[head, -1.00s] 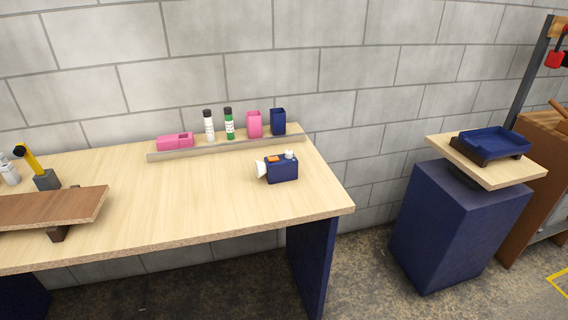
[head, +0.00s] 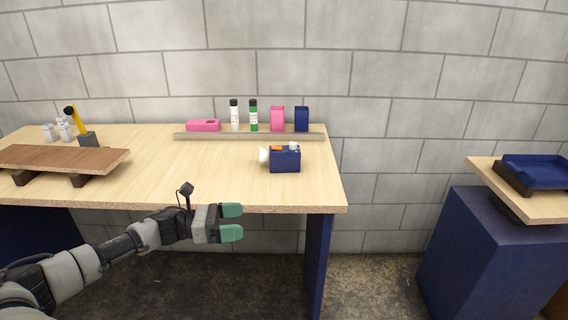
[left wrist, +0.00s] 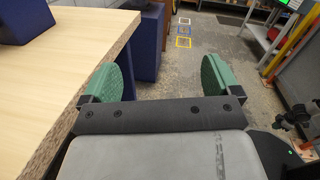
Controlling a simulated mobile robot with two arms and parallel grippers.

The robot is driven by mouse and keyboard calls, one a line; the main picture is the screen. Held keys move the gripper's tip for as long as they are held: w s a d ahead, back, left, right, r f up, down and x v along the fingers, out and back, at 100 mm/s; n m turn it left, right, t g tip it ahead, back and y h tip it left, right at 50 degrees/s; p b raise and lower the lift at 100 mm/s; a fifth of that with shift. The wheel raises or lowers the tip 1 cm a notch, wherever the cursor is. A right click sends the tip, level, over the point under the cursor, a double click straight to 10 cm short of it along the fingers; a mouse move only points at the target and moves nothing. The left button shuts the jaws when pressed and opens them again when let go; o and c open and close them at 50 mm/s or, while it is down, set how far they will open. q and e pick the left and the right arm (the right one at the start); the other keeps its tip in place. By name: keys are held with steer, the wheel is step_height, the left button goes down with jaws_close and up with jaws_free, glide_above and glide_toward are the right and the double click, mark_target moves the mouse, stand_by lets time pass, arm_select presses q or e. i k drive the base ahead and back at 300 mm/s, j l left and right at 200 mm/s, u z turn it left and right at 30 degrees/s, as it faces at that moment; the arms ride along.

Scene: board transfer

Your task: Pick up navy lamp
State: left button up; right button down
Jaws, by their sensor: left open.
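The navy lamp (head: 287,160) is a boxy navy body with a white cone on its left side, an orange patch and a pale knob on top. It stands on the wooden table (head: 200,180) near the right end. My left gripper (head: 238,222) is open and empty in front of the table's front edge, left of the lamp and apart from it. In the left wrist view the green fingers (left wrist: 159,75) are spread beside the table edge, with nothing between them. A navy body, likely the lamp (left wrist: 25,20), shows at the top left there. My right gripper is not in view.
A ledge (head: 250,136) at the table's back has pink and navy containers and two bottles by it. A brown raised board (head: 65,158) and a yellow-armed item (head: 74,120) are at left. A navy pedestal (head: 490,245) with a blue tray (head: 535,171) stands right. Tabletop around the lamp is clear.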

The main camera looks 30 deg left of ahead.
mark_target(285, 160)
steer(key=i+j, duration=0.75)
steer(key=j, duration=0.2)
